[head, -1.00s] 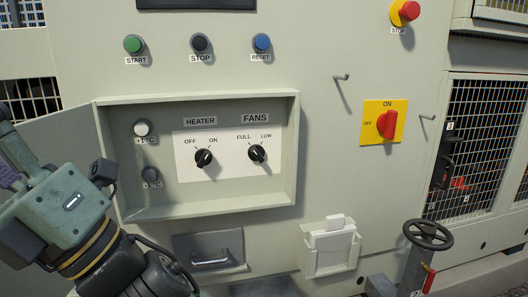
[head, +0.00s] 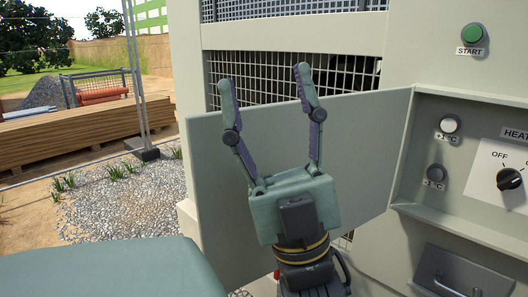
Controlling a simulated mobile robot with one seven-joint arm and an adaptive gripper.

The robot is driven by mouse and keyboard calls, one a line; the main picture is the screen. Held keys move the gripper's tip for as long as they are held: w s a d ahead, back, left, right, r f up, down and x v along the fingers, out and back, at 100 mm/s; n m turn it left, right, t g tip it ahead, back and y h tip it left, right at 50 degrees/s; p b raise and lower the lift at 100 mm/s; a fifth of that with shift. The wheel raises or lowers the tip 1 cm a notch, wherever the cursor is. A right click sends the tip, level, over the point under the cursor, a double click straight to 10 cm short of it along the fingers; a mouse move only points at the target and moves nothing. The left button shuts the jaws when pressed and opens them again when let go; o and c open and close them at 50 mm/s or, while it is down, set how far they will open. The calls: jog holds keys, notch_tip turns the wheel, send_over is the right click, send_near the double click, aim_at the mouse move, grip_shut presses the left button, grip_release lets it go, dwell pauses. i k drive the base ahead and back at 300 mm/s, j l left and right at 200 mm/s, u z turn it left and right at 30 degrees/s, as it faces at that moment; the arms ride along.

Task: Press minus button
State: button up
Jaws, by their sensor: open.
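The minus button is the dark grey round button (head: 436,173) labelled "-1°C", in the lower left of the recessed panel at the right of the head view. A white round plus button (head: 450,124) labelled "+1°C" sits just above it. My gripper (head: 267,78) is in the middle of the view, pointing up, with its fingers spread wide and nothing between them. It is left of the button and apart from it, in front of the open panel door. Both buttons are in clear sight.
The open panel door (head: 365,150) extends left from the recess. A heater knob (head: 509,179) is right of the buttons, a green START button (head: 472,32) above, and a drawer-like handle (head: 450,287) below. Gravel (head: 130,210) and stacked planks (head: 85,137) lie at the left.

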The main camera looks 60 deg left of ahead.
aim_at(434, 174)
jog(key=i+z, duration=0.1)
jog(key=z, duration=0.65)
jog(key=j+z, duration=0.1)
jog(key=z, duration=0.6)
jog(key=i+j+z, duration=0.1)
jog(key=z, duration=0.65)
jog(key=j+z, duration=0.15)
jog(key=z, duration=0.6)
jog(key=j+z, duration=0.1)
jog(key=z, duration=0.65)
jog(key=k+j+z, duration=0.1)
jog(key=z, duration=1.35)
jog(key=k+z, duration=0.15)
jog(key=z, duration=0.6)
jog(key=j+z, duration=0.1)
jog(key=z, duration=0.35)
jog(key=k+j+z, duration=0.1)
jog(key=z, duration=0.35)
jog(key=j+z, duration=0.1)
jog(key=z, duration=0.35)
jog(key=k+z, duration=0.1)
jog(key=z, duration=0.35)
jog(key=k+z, duration=0.1)
jog(key=z, duration=0.35)
